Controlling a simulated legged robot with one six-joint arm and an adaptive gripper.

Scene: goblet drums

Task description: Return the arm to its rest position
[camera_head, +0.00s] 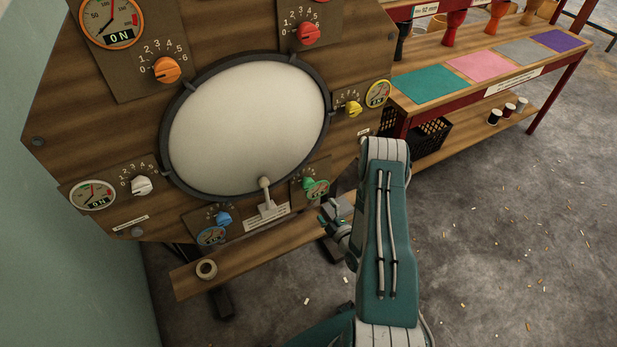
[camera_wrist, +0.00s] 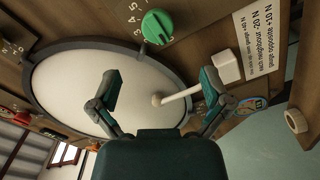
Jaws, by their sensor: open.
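My arm (camera_head: 384,230) is teal and bends in front of the lower right of a wooden drum panel (camera_head: 110,135). My gripper (camera_head: 335,222) is beside the panel's lower edge. In the wrist view my gripper (camera_wrist: 160,88) has its two fingers spread wide, with nothing held between them. Beyond the fingers are the round white drumhead (camera_head: 248,125) and a white lever with a round tip (camera_head: 265,192). The green knob (camera_head: 309,184) is close by and shows large in the wrist view (camera_wrist: 157,27). Part of the gripper is hidden behind my arm in the head view.
Several coloured knobs and gauges ring the drumhead. A tape roll (camera_head: 206,269) lies on the low wooden ledge (camera_head: 245,262). A red-framed bench (camera_head: 480,75) with coloured mats stands at the right, a black crate (camera_head: 425,138) under it. The floor at right is open.

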